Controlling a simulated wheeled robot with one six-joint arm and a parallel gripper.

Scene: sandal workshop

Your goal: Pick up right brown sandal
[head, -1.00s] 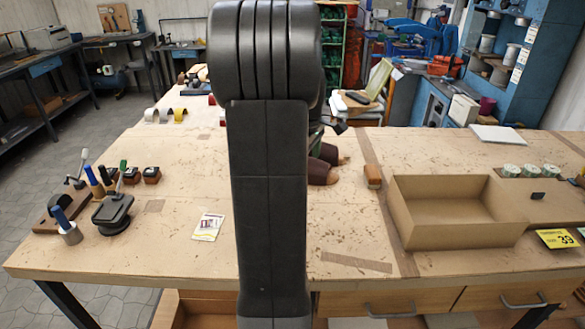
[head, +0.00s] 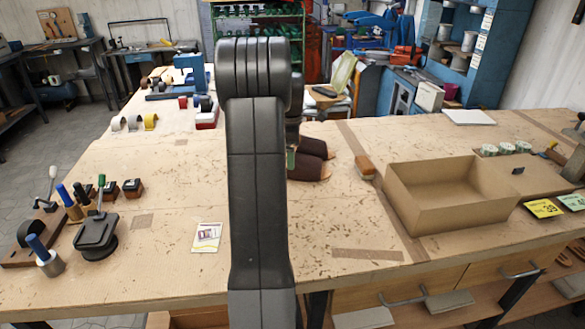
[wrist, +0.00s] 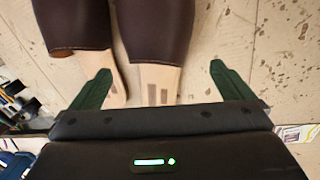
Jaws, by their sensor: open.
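Two dark brown sandals lie side by side on the workbench, partly hidden behind my arm in the head view. The far one (head: 313,147) and the near one (head: 308,169) point rightward there. In the wrist view the left sandal (wrist: 72,22) and the right sandal (wrist: 155,28) show brown uppers and pale ends towards my gripper. My gripper (wrist: 159,67) is open, its dark green fingers spread around the pale end of the right sandal. The left finger overlaps the left sandal's pale end. Contact cannot be told.
The workbench (head: 190,270) is clear in front of the sandals. A wooden-backed brush (head: 365,167) lies just right of them, beside an open cardboard box (head: 440,216). Stamping tools (head: 97,232) stand at the left. A printed card (head: 207,237) lies near the front.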

